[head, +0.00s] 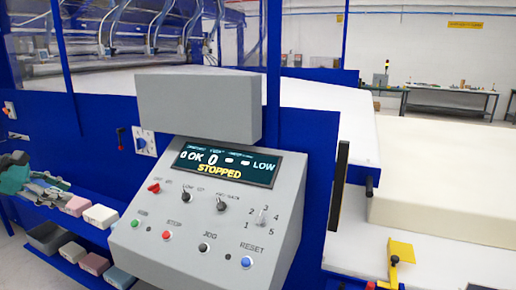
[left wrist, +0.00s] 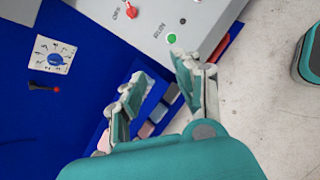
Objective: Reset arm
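My left gripper (head: 64,190) is at the left edge of the head view, left of the control panel (head: 150,240) and above the blue shelves. In the left wrist view the gripper (left wrist: 157,68) has its two fingers spread apart with nothing between them. The panel display (head: 240,163) reads "STOPPED", "OK", "0" and "LOW". The panel carries a red switch, black selector knobs, and green RUN, red STOP, black JOG and blue RESET buttons. The green RUN button (left wrist: 172,38) also shows in the left wrist view, beyond the fingertips. My right gripper is in neither view.
Blue shelves hold foam blocks, including a pink one (head: 76,206) and a white one (head: 100,216), and a grey bin (head: 48,238). A cream foam slab (head: 450,190) lies at the right. A dial (left wrist: 54,58) sits on the blue machine wall. Grey floor (left wrist: 265,90) is open.

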